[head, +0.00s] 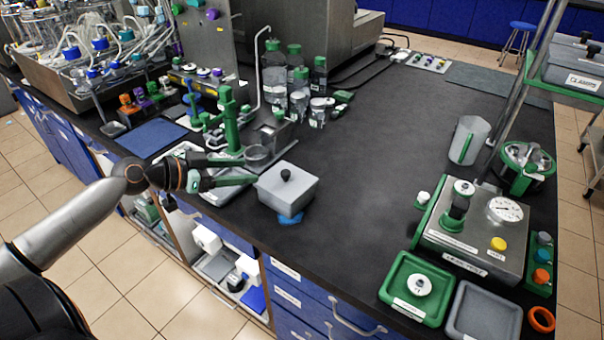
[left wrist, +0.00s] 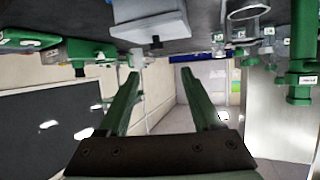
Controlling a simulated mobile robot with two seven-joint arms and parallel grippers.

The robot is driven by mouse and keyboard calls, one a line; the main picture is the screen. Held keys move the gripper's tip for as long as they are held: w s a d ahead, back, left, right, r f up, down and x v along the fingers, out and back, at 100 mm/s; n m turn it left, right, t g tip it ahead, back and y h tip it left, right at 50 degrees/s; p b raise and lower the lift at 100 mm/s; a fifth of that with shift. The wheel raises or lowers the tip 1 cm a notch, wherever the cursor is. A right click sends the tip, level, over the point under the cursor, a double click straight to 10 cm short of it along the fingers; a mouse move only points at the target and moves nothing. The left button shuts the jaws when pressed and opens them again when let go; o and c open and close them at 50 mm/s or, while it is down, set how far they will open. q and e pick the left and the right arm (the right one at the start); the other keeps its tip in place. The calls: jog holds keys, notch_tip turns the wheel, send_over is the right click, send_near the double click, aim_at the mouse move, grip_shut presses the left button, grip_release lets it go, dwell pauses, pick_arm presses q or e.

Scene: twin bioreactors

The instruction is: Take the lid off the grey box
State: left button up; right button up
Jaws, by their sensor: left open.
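The grey box (head: 272,201) stands near the front edge of the dark bench, left of centre. Its light grey lid (head: 299,187) is on it, with a round black knob (head: 286,174) on top. My left gripper (head: 250,170) is open and empty, just left of the box, with its green fingers pointing toward the knob. The fingers also show spread in the left wrist view (left wrist: 165,75), with nothing between them. There the bench appears upside down and the grey box (left wrist: 150,25) is at the top, its knob hanging down. My right gripper is not in view.
A green stand (head: 228,120) and a clear round vessel (head: 257,157) stand close behind my left gripper. Green-capped bottles (head: 275,85) stand further back. A blue item (head: 290,219) lies at the box's front. The bench right of the box is clear up to the grey instrument (head: 470,240).

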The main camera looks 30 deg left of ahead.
aim_at(286, 172)
pick_arm(q)
jog(key=shift+x, duration=3.45)
jog(key=shift+w+d+f+p, duration=0.25)
jog(key=shift+w+d+p, duration=0.1)
jog(key=shift+w+p, duration=0.1)
jog(key=shift+f+p+x, duration=0.15)
jog(key=shift+p+x, duration=0.1)
jog(key=shift+x, duration=0.8)
jog(key=shift+f+p+x, duration=0.15)
jog(key=shift+p+x, duration=0.05)
jog(key=shift+x, duration=0.85)
jog(key=shift+s+d, duration=0.1)
jog(key=shift+s, duration=0.05)
grip_shut()
